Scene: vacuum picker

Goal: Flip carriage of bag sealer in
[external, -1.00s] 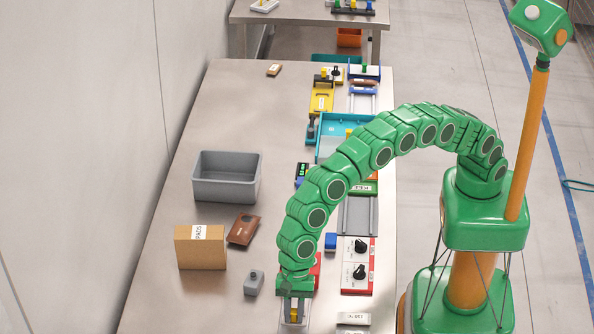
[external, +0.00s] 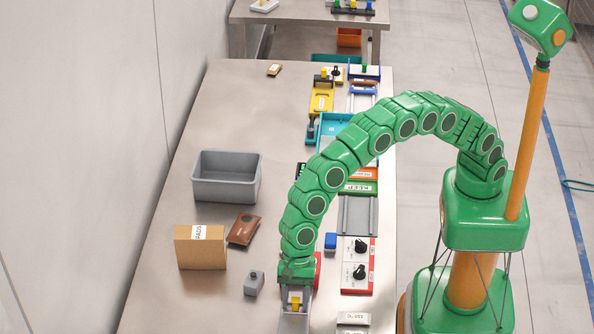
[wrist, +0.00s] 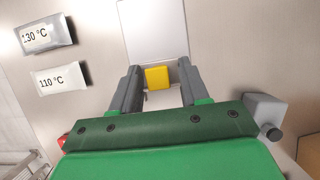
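My gripper (wrist: 160,78) points down at the near end of the table, over the bag sealer, which my arm mostly hides. A red part of the sealer (external: 318,268) shows beside my wrist. A yellow block (wrist: 157,78), which looks like the carriage's handle, sits between my two grey fingers, with a gap showing on each side. The yellow block also shows below my wrist in the external view (external: 295,298). A pale flat plate (wrist: 153,30) lies beyond it, and I cannot tell whether it is part of the carriage.
Two temperature labels, 130 °C (wrist: 48,35) and 110 °C (wrist: 60,80), lie to one side. A small grey box with a knob (wrist: 266,111) stands on the other. A cardboard box (external: 202,254), brown pouch (external: 243,230) and grey bin (external: 227,190) are farther left. A red-edged knob panel (external: 356,265) lies right.

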